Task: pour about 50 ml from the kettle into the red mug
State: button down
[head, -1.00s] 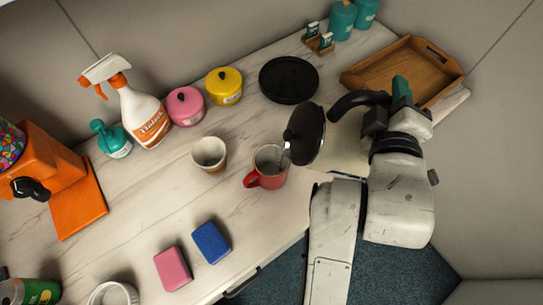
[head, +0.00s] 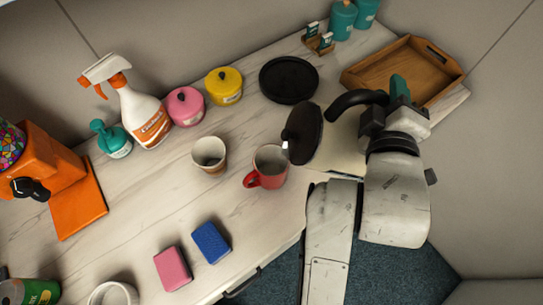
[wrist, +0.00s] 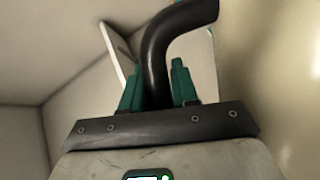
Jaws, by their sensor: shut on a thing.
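The kettle has a cream body (head: 341,148), a dark lid (head: 304,134) and a black handle (head: 352,99). In the head view it is tipped over to the left, its lid side-on. Its small pale spout tip (head: 285,146) is over the right side of the red mug's opening. The red mug (head: 266,177) stands upright on the counter, handle to the lower left. Its fill level is unclear. My gripper (wrist: 157,88) is shut on the kettle handle, which runs between its green fingers in the wrist view; it also shows in the head view (head: 386,108).
A beige cup (head: 209,158) stands just left of the mug. A black round plate (head: 289,80) and wooden tray (head: 400,75) lie behind. Blue (head: 211,243) and pink sponges (head: 172,269) lie in front. The counter between mug and sponges is clear.

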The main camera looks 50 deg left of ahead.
jog(key=shift+r, duration=0.35)
jog(key=w+d+f+m+p, duration=0.1)
jog(key=w+f+m+g, duration=0.1)
jog(key=f, duration=0.1)
jog(key=w+d+f+m+p, duration=0.1)
jog(key=shift+w+d+f+m+g+p, duration=0.3)
jog(key=shift+w+p, duration=0.05)
jog(key=shift+w+d+f, duration=0.1)
jog(key=shift+w+f, duration=0.1)
jog(key=shift+f, duration=0.15)
jog(key=w+d+f+m+g+y+b, duration=0.1)
jog(key=w+d+f+m+g+b, duration=0.15)
jog(key=f, duration=0.25)
jog(key=w+d+f+m+g+y+b, duration=0.1)
jog(key=w+f+m+g+b, duration=0.1)
jog(key=f+m, duration=0.25)
notch_tip(320, 180, up, 6)
jog(key=p, duration=0.5)
jog(key=shift+a+n, duration=0.25)
jog(key=shift+n, duration=0.05)
jog(key=shift+w, duration=0.1)
